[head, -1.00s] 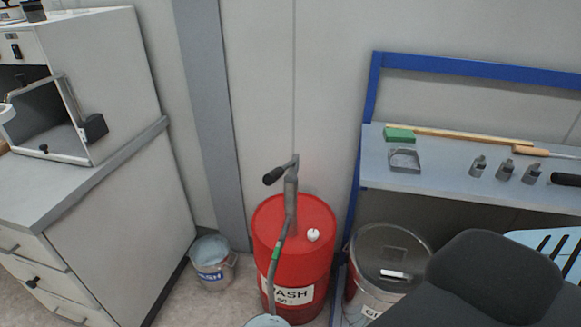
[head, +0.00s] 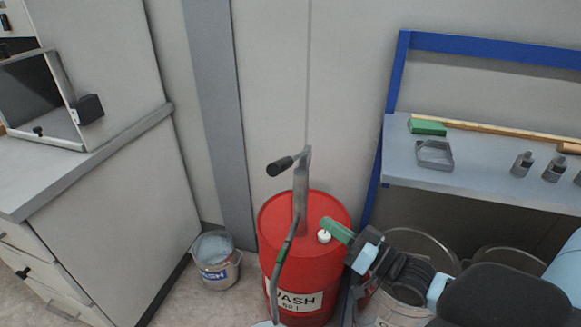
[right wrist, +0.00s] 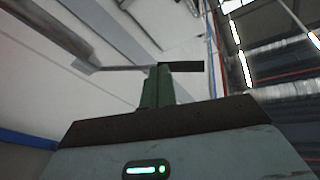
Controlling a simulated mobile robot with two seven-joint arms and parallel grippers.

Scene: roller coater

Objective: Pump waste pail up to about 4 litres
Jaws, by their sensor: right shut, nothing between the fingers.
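A red drum (head: 333,268) labelled WASH stands in the middle of the head view. A grey hand pump (head: 300,200) rises from its top, with a black-gripped crank handle (head: 280,166) pointing left. A hose (head: 279,277) runs down the drum's front to a pail (head: 264,324), mostly cut off by the bottom edge; its label and level are hidden. My right gripper (head: 328,224) is shut and empty, its green fingers beside the drum's white cap in the picture. In the right wrist view, the black handle grip (right wrist: 183,67) shows beyond the fingertips (right wrist: 158,70). My left gripper is out of view.
A metal pail (head: 216,277) labelled WASH stands on the floor left of the drum. A grey cabinet (head: 140,210) is at left. A lidded metal can (head: 380,308) is right of the drum, below a blue-framed bench (head: 460,165) with bottles.

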